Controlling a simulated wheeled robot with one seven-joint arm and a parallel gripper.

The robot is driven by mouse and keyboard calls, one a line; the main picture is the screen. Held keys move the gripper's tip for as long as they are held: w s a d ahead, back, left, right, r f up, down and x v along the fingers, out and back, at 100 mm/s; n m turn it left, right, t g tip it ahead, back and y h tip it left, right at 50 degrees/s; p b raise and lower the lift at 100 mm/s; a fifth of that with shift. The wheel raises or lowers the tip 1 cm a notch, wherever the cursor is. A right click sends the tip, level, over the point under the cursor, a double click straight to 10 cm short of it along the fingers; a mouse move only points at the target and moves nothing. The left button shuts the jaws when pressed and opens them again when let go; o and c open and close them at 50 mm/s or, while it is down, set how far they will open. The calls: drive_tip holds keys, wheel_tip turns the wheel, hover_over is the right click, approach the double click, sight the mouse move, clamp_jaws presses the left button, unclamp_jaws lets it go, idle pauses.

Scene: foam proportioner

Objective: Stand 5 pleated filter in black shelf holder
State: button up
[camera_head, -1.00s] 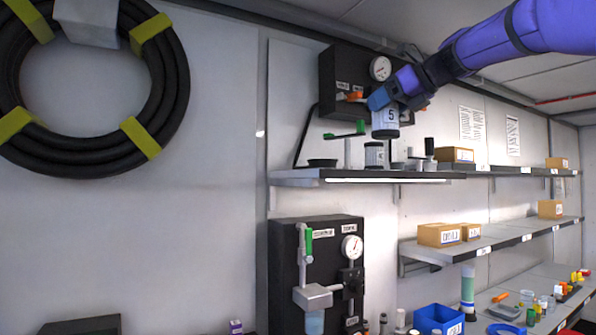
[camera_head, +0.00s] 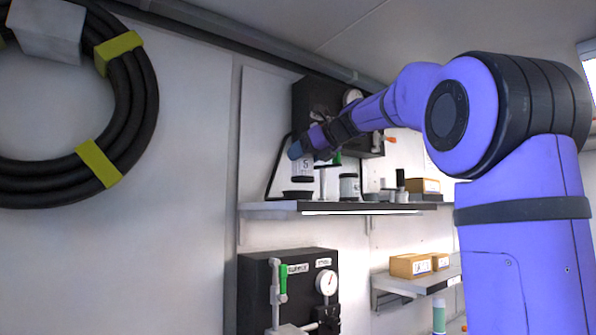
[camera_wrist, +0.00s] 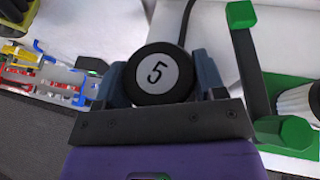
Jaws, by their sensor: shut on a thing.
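The filter marked 5 (camera_head: 302,169) is a pale cylinder with a black end cap. My gripper (camera_head: 299,151) is shut on its upper part and holds it roughly upright above the left end of the upper shelf. The black shelf holder (camera_head: 298,193), a low round dish, sits on that shelf just below the filter. A small gap seems to show between them. In the wrist view the filter's black cap with its white 5 disc (camera_wrist: 157,74) lies between the fingers (camera_wrist: 160,85). The holder is hidden there.
A white canister with a dark lid (camera_head: 349,187) stands right of the holder on the upper shelf (camera_head: 340,208). A green-handled part (camera_wrist: 285,135) is close on the right in the wrist view. A black gauge panel (camera_head: 305,100) is behind.

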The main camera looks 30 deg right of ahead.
sight(298, 171)
drive_tip(key=shift+w+a+f, duration=0.1)
drive_tip(key=shift+w, duration=0.85)
drive_tip(key=shift+w+f, duration=0.1)
drive_tip(key=shift+f, duration=1.6)
drive_tip(key=shift+f, duration=0.15)
drive_tip(key=shift+f, duration=0.2)
drive_tip(key=o, duration=1)
drive_tip(key=shift+o, duration=0.2)
